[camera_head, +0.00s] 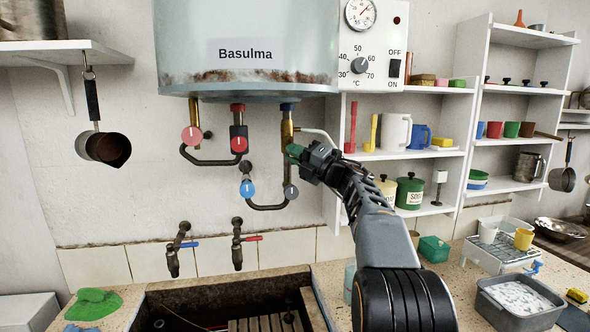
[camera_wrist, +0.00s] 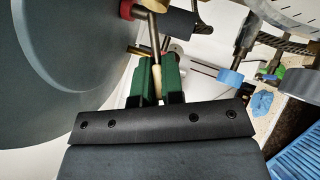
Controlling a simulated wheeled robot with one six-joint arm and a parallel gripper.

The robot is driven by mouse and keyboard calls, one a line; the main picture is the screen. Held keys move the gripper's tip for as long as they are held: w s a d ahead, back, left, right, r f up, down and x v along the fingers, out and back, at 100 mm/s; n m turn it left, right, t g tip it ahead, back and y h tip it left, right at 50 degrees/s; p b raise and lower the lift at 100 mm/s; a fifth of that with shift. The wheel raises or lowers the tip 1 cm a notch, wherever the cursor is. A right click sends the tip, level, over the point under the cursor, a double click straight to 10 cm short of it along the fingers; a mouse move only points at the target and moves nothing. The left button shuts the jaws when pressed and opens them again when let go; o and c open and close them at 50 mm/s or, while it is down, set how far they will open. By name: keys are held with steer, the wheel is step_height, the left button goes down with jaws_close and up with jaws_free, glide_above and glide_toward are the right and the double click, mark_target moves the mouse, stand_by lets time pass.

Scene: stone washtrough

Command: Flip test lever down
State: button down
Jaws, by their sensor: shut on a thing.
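My gripper (camera_head: 293,152) has green fingertips and is at the brass pipe (camera_head: 286,127) under the right side of the water heater (camera_head: 245,50). In the wrist view the green fingers (camera_wrist: 157,80) are shut on a slim brass-coloured piece, which looks like the test lever (camera_wrist: 157,88). In the head view my gripper hides most of that lever. A thin white bent tube (camera_head: 318,132) runs from the brass pipe to the right, just above my gripper.
Close by are a red round valve (camera_head: 193,135), a red-and-black valve (camera_head: 239,140), a blue valve (camera_head: 248,190) and a grey knob (camera_head: 291,192). Two taps hang over the stone trough (camera_head: 150,312). Shelves (camera_head: 408,154) with jars stand to the right.

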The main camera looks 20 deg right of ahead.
steer(key=shift+w+f+n+t+y+b, duration=0.3)
steer(key=shift+f+n+y+b, duration=0.3)
steer(key=shift+n+b, duration=0.45)
steer(key=shift+r+y, duration=0.2)
steer(key=shift+y, duration=0.1)
steer(key=c, duration=1.2)
jaws_free()
steer(key=shift+c, duration=0.2)
steer(key=b+v, duration=0.4)
steer(key=v, duration=1)
steer(key=shift+r, duration=0.2)
